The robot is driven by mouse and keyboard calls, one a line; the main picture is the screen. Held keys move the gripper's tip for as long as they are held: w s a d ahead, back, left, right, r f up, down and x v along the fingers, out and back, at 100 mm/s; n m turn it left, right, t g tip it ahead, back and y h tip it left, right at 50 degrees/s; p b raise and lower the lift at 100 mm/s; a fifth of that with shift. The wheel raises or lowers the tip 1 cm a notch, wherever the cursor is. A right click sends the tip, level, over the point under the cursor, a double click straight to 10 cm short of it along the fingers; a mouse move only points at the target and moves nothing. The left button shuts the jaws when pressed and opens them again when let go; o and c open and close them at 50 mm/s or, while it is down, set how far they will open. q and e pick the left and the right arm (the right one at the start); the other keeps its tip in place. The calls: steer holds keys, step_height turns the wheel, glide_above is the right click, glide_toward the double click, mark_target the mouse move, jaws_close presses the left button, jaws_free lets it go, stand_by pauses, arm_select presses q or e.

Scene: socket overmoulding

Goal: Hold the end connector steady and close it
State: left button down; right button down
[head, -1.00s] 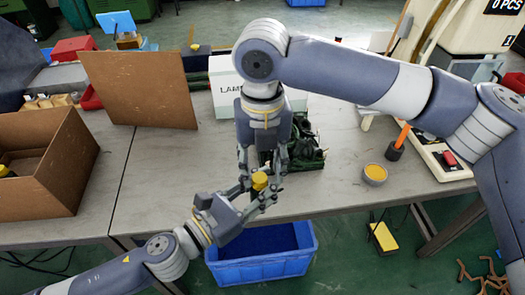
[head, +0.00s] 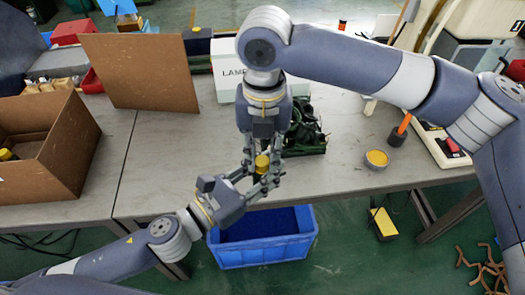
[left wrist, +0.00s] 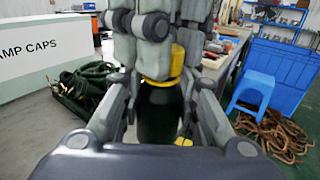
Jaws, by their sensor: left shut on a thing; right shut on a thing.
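The end connector has a yellow cap (head: 262,163) and a dark lower body, seen in the left wrist view (left wrist: 160,112). It is upright above the table's front edge. My left gripper (head: 254,180) comes in from the lower left and is shut on the dark body. My right gripper (head: 263,165) points down from above and is shut on the yellow cap. In the left wrist view the right gripper's fingers (left wrist: 155,50) cover much of the cap. Whether the cap is fully seated on the body is hidden.
A green tray of dark cables (head: 306,135) stands just right of the grippers, before the white lamp caps box (head: 228,75). A blue bin (head: 262,254) is on the floor below. A yellow-filled cup (head: 376,159) and a brown carton (head: 50,165) stand on the table.

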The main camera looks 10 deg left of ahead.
steer(key=m, duration=0.2)
steer(key=d+m, duration=0.1)
steer(key=m, duration=0.2)
steer(key=shift+f+m, duration=0.15)
steer(key=shift+m, duration=0.15)
steer(key=m, duration=0.5)
steer(key=shift+s+d+m, duration=0.1)
steer(key=shift+s+m, duration=0.1)
steer(key=shift+m, duration=0.1)
steer(key=c, duration=1.4)
jaws_free()
steer(key=shift+o, duration=0.2)
steer(key=shift+a, duration=0.2)
steer(key=shift+s+r, duration=0.1)
steer(key=shift+r, duration=2.3)
steer(key=shift+c, duration=0.3)
